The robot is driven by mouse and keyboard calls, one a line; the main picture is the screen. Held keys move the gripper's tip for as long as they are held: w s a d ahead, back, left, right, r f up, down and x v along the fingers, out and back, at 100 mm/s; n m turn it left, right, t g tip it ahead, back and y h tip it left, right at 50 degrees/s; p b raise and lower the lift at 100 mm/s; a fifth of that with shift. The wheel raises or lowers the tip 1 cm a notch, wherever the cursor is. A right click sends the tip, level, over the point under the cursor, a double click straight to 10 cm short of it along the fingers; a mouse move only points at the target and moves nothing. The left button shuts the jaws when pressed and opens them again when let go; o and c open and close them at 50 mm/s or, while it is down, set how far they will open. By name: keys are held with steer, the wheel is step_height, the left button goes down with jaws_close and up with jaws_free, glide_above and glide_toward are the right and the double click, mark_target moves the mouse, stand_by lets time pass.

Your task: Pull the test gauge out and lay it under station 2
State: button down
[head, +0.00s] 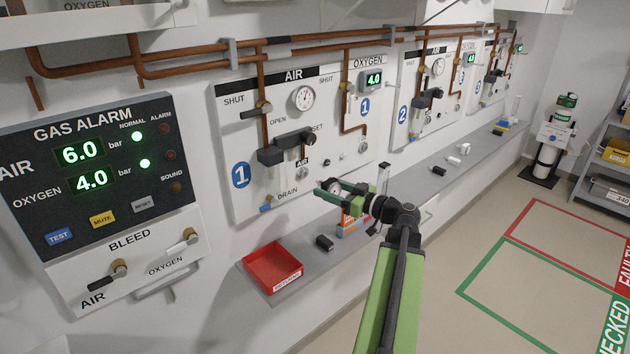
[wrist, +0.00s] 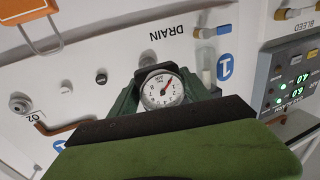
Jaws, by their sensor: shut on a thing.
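The test gauge (wrist: 162,92), a small round white dial with a red needle and dark housing, sits between the green fingers of my gripper (wrist: 163,98) in the wrist view. In the head view my gripper (head: 326,188) is shut on it in front of the lower right of the station 1 panel (head: 330,150). I cannot tell whether the gauge's stem is still in a port; its back is hidden. The station 2 panel (head: 425,75), with a blue 2 badge, is farther right. The grey ledge (head: 408,184) runs below both panels.
On the ledge are a red tray (head: 272,268), a black block (head: 325,243), an orange-and-white block (head: 347,225), a black piece (head: 439,171) and a white fitting (head: 453,160). The gas alarm panel (head: 100,170) is at left. Copper pipes (head: 200,66) run above.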

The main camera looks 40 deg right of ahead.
mark_target(335, 192)
steer(key=shift+s+a, duration=0.1)
steer(key=shift+s, duration=1.4)
